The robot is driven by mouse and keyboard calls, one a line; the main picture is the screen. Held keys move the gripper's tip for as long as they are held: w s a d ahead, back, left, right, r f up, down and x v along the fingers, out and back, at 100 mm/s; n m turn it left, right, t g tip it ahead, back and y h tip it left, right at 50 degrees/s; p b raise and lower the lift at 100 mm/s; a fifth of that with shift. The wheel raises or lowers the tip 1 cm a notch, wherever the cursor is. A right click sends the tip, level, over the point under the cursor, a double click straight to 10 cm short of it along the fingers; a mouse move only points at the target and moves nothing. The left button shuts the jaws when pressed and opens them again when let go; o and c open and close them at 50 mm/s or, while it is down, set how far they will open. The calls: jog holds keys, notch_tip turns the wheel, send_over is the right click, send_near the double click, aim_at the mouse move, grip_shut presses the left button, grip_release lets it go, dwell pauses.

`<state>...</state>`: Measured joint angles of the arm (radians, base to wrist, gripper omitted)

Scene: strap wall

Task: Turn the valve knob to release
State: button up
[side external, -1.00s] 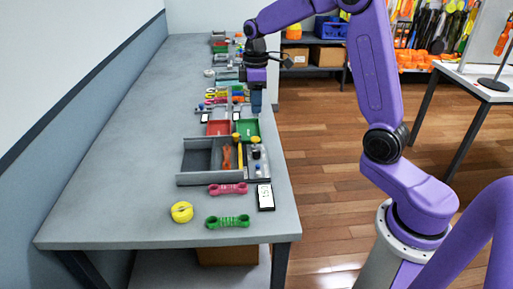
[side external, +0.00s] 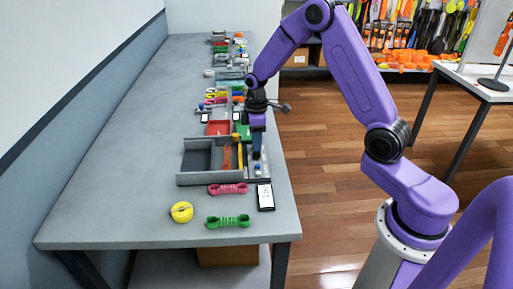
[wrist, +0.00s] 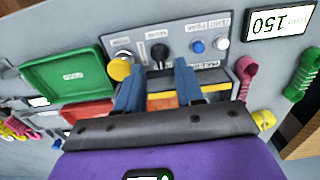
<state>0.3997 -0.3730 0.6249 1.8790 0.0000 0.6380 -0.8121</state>
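A grey control panel (wrist: 180,32) carries a black knob (wrist: 160,52) with a short handle, between a yellow mushroom-shaped knob (wrist: 121,67) and a blue button (wrist: 197,46) with a white button (wrist: 221,43) beside it. The small labels do not read clearly, but the black knob looks like the valve knob. My gripper (wrist: 158,78) is open, with its two blue fingers apart. The black knob shows in the gap just past the fingertips, and nothing is held. In the side view my gripper (side external: 257,152) points down at the panel (side external: 264,173) and hides most of its knobs.
A display reading 150 (wrist: 275,22) lies beside the panel. A green tray (wrist: 65,75) and a red tray (wrist: 88,108) are close by. Pink (side external: 227,188) and green (side external: 228,221) straps and a yellow roll (side external: 182,212) lie on the bench. The bench's left side is clear.

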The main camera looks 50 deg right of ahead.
aim_at(257, 153)
jog(key=shift+f, duration=1.75)
grip_shut()
